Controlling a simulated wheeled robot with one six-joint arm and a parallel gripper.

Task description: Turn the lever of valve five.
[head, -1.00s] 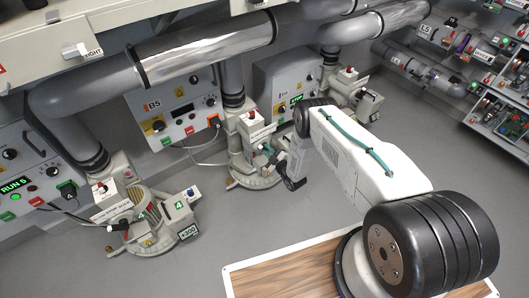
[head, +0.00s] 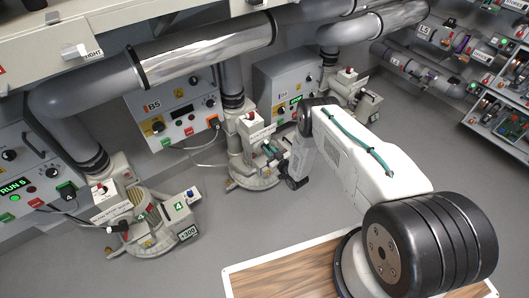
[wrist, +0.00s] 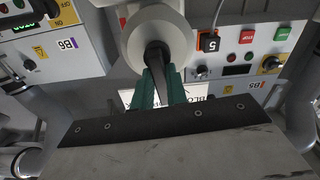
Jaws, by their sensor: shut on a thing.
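The valve stands on the middle blower (head: 254,178), below the grey vertical pipe. In the wrist view its pale round body (wrist: 157,28) has a dark lever (wrist: 157,58) pointing down the picture, toward my gripper. My gripper (wrist: 161,86) has teal fingers shut on this lever, one on each side. In the head view the gripper (head: 270,150) is at the right side of the middle blower's white valve box (head: 250,125), and the lever is too small to make out clearly there. The palm hides the lower part of the wrist view.
The B5 control panel (head: 175,106) is on the wall behind, with an orange-and-black plug marked 5 (wrist: 208,43). The left blower, marked 4 (head: 150,225), and another blower at right (head: 357,98) stand nearby. Grey floor (head: 250,235) is clear in front.

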